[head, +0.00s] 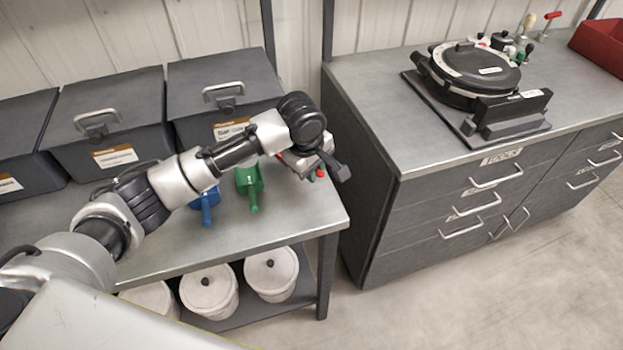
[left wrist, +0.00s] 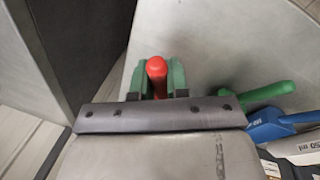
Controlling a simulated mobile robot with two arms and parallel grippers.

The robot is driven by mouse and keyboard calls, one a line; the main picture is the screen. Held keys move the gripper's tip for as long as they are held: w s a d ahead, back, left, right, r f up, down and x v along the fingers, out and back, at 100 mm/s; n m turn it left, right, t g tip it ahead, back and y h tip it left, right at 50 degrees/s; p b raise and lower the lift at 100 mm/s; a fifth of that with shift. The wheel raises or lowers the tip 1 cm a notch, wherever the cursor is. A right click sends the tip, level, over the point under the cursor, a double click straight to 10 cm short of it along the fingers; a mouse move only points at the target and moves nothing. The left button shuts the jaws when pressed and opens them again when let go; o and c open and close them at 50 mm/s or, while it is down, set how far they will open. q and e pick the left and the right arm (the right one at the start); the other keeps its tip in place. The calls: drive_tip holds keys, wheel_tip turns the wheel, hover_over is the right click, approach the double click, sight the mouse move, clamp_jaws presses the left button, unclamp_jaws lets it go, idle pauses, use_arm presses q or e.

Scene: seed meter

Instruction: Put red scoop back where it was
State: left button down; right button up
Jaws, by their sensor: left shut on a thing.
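My left gripper (head: 318,173) is over the right end of the metal bench, mostly hidden by its own wrist. In the left wrist view, its green fingertips (left wrist: 158,80) are shut on the red handle of the red scoop (left wrist: 156,72). In the head view only small red parts of the scoop (head: 281,157) show beside the gripper; its bowl is hidden. I cannot tell whether it touches the bench. A green scoop (head: 249,180) and a blue scoop (head: 207,201) lie to the left; the wrist view shows green (left wrist: 262,93) and blue (left wrist: 283,124) handles. My right gripper is out of view.
Grey lidded bins (head: 110,135) line the back of the bench (head: 300,225). White lidded buckets (head: 270,275) stand on the shelf below. A drawer cabinet (head: 400,155) stands close on the right, across a narrow gap, with a round black device (head: 470,75) on top.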

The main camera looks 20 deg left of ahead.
use_arm(q)
drive_tip(key=shift+w+a+f, duration=0.15)
drive_tip(key=shift+f, duration=1.95)
drive_tip(key=c, duration=1.1)
unclamp_jaws()
drive_tip(key=shift+f, duration=0.1)
wheel_tip(320, 180, up, 12)
drive_tip(key=s+a, duration=0.1)
drive_tip(key=s, duration=0.1)
